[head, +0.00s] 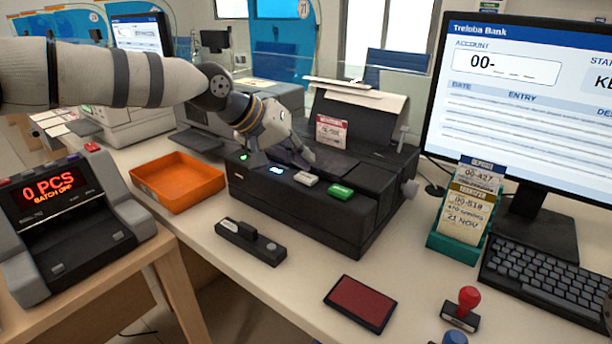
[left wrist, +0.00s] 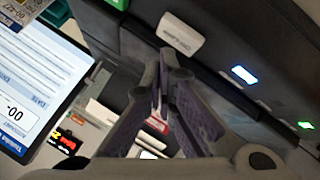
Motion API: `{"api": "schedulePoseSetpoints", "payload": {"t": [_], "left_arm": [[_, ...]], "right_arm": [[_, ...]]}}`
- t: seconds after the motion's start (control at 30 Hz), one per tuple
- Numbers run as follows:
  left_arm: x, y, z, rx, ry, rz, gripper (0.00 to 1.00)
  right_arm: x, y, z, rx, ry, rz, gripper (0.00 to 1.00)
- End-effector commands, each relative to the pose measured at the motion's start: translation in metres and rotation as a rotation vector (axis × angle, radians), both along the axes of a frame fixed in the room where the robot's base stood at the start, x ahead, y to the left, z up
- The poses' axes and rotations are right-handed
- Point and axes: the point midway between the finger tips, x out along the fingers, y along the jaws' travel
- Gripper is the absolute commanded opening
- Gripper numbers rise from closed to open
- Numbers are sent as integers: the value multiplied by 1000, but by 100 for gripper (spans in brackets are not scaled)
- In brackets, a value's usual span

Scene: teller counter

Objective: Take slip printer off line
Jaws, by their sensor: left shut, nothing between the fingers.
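The slip printer (head: 330,215) is a black box on the counter with paper and a red-and-white card at its top. Its front ledge carries a pale grey key (head: 306,178), a green key (head: 341,191), a lit blue-white window (head: 276,170) and a small green light (head: 243,157). The left wrist view also shows the grey key (left wrist: 181,36), its lettering too small to read, and the lit window (left wrist: 244,74). My left gripper (head: 308,158) is shut and empty, just above and behind the grey key; contact cannot be told. My right gripper is not in view.
An orange tray (head: 176,183) stands left of the printer. A black stapler-like device (head: 250,242) and a red pad (head: 360,303) lie in front. A slip holder (head: 466,232), monitor (head: 530,110) and keyboard (head: 550,275) are at the right. A bill counter (head: 70,225) is at the left.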

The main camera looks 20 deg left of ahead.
Motion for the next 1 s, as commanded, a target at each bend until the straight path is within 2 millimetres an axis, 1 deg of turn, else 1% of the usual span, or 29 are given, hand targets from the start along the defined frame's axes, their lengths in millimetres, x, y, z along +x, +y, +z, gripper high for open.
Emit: {"api": "schedulePoseSetpoints", "payload": {"t": [0.23,1.0], "left_arm": [[0,0,-6,1,-3,0,0],[0,0,-12,0,-1,1,0]], "right_arm": [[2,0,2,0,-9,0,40],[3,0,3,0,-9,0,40]]}}
